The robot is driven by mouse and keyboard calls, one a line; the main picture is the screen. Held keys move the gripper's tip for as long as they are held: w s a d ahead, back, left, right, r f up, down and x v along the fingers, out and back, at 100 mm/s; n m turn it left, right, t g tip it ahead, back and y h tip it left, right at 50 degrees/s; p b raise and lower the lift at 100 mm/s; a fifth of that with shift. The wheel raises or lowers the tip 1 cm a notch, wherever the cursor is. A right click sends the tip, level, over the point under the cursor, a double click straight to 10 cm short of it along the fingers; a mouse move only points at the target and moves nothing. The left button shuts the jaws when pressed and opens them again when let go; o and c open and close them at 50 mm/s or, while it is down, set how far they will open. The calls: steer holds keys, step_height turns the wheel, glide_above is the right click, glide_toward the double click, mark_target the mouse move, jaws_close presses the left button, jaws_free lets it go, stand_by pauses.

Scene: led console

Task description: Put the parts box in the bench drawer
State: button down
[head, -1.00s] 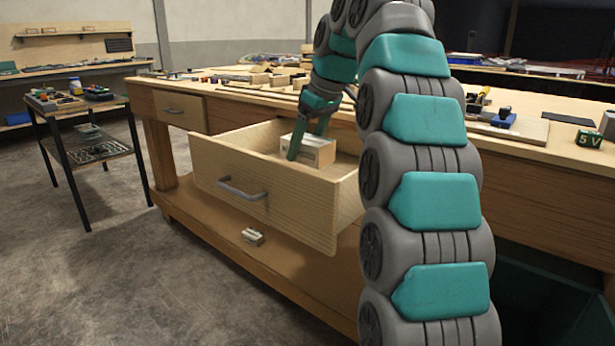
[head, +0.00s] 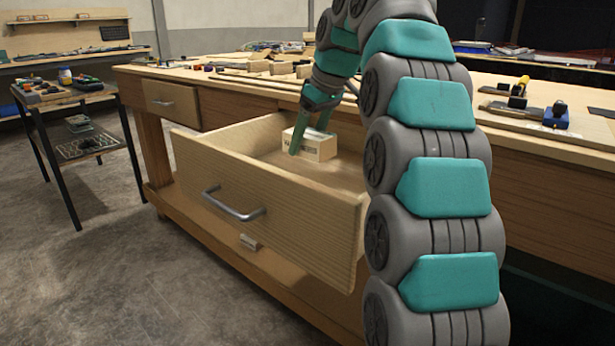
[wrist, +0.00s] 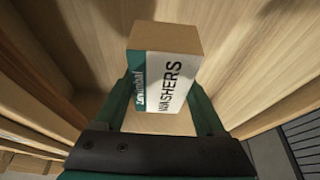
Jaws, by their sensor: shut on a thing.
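The parts box (head: 319,147) is a small pale carton. In the wrist view the box (wrist: 168,72) shows a white and teal label reading "WASHERS". My gripper (head: 312,140) is shut on it, with a green finger on either side. The box is inside the open bench drawer (head: 260,195), toward its back. I cannot tell if the box rests on the drawer floor. The drawer is light wood with a grey bar handle (head: 234,206), and its floor is otherwise bare where it shows. My arm hides the drawer's right rear part.
The bench top (head: 225,76) holds wooden blocks and tools. A shut smaller drawer (head: 172,102) is to the left. A small pale object (head: 250,242) lies on the lower shelf. A side table (head: 60,100) with parts stands at left. The floor in front is clear.

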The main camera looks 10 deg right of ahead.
mark_target(319, 135)
steer(key=shift+f, duration=3.35)
steer(key=shift+f, duration=0.2)
jaws_free()
steer(key=v, duration=1)
steer(key=shift+p+v, duration=0.55)
steer(key=shift+v, duration=0.25)
steer(key=shift+s+r+p, duration=0.1)
steer(key=shift+r+p, duration=0.25)
steer(key=shift+r, duration=0.1)
